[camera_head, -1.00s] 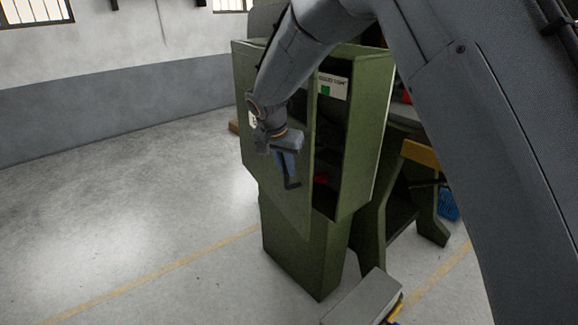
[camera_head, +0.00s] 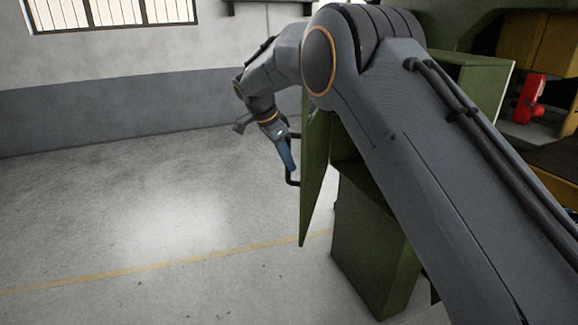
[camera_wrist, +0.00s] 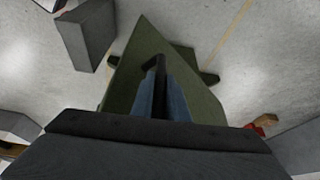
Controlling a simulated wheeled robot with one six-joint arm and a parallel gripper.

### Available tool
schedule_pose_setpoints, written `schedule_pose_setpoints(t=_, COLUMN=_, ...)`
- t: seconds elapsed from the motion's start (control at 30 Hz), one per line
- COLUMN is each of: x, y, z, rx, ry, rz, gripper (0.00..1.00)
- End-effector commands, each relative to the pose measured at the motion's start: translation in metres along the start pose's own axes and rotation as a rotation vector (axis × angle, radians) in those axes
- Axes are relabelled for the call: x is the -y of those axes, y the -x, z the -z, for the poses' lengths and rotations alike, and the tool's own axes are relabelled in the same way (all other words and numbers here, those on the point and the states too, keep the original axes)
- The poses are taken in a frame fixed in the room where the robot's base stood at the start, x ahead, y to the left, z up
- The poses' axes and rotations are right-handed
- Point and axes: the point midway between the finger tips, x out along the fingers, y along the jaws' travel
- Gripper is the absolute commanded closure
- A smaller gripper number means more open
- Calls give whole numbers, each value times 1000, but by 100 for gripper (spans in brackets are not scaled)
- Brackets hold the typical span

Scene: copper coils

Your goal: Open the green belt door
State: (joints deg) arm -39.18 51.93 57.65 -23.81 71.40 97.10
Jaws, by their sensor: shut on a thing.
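The green belt door (camera_head: 313,180) stands swung out from the green cabinet (camera_head: 374,245) and is seen nearly edge-on in the head view. Its black handle (camera_head: 291,180) sticks out on the door's left side. My gripper (camera_head: 289,165), with blue fingers, is shut on the handle. In the wrist view the green door (camera_wrist: 143,55) lies ahead of my gripper (camera_wrist: 166,100), and the black handle (camera_wrist: 158,65) runs between the blue fingers. My arm hides much of the cabinet and its opening.
A red part (camera_head: 530,98) sits on the machine at the right. A yellow line (camera_head: 150,268) crosses the floor. The floor left of the door is clear up to the grey wall (camera_head: 130,110). A grey box (camera_wrist: 85,35) shows in the wrist view.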

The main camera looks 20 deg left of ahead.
Motion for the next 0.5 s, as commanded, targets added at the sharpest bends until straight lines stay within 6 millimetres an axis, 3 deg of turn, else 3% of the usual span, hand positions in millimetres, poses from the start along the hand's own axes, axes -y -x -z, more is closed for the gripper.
schedule_pose_setpoints(t=0.5, x=6, y=-1, z=1, rx=1, ry=-7, rz=-5, gripper=100)
